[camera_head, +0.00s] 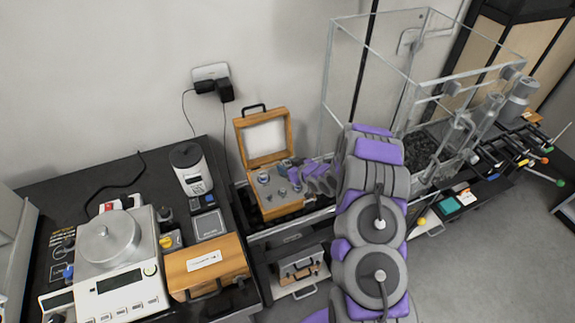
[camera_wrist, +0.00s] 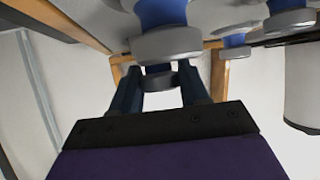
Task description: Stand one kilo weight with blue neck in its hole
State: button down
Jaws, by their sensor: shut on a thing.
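My gripper (camera_wrist: 160,82) is at the opened wooden weight box (camera_head: 282,211), low among the weights. In the wrist view its two dark blue fingers are shut on a grey weight with a blue neck (camera_wrist: 158,69). The held weight shows only in part, behind a larger silver knob with a blue neck (camera_wrist: 165,43). In the head view my gripper (camera_head: 297,167) reaches the box from the right and covers part of it. I cannot tell from these views whether the held weight is in a hole or above it.
More blue-necked weights (camera_wrist: 235,41) stand close by in the wrist view. The box lid (camera_head: 265,138) stands open behind. A glass tank (camera_head: 425,60) stands behind my arm.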

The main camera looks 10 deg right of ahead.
jog(key=shift+f, duration=0.3)
jog(key=c, duration=0.6)
grip_release()
jog(key=shift+o, duration=0.2)
